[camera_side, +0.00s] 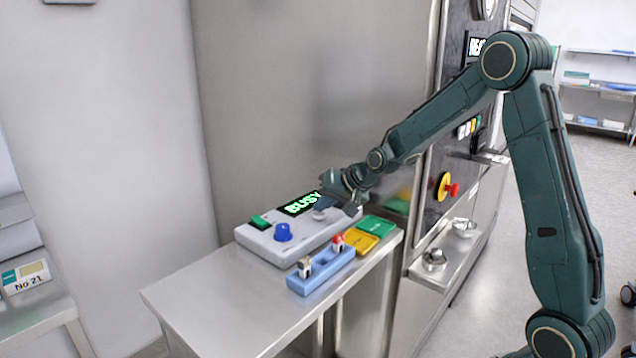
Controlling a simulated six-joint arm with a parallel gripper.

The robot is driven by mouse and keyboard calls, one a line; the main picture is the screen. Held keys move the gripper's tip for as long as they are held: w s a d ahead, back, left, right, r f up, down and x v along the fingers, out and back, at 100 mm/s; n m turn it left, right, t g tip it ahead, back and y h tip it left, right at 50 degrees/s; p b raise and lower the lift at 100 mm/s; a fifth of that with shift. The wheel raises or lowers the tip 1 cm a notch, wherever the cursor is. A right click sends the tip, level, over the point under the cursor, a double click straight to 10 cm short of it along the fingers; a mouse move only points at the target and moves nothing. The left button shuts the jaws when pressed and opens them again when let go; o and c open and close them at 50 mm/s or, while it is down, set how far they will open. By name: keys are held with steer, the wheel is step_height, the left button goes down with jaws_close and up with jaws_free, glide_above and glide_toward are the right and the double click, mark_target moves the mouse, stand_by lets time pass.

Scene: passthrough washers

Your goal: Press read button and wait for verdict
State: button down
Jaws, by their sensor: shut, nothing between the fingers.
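A light grey reader box (262,242) sits on the steel table. Its dark display (299,204) shows "BUSY" in green letters. A blue knob or plug (283,232) stands on its top, with a small green patch (260,221) at the left. My gripper (322,208) is shut and empty, its tip low over the right part of the box beside the display. A small round light part shows under the tip; I cannot tell whether it is the read button or whether I touch it.
A blue rack (322,274) with two small items, one red-topped, stands in front of the box. Yellow (360,242) and green (376,226) pads lie to the right. Metal bowls (434,260) rest on the washer's ledge. The table's front left (215,300) is clear.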

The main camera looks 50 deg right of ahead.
mark_target(323, 215)
stand_by(0.4)
steer(key=shift+r, duration=0.95)
steer(key=shift+r, duration=2.5)
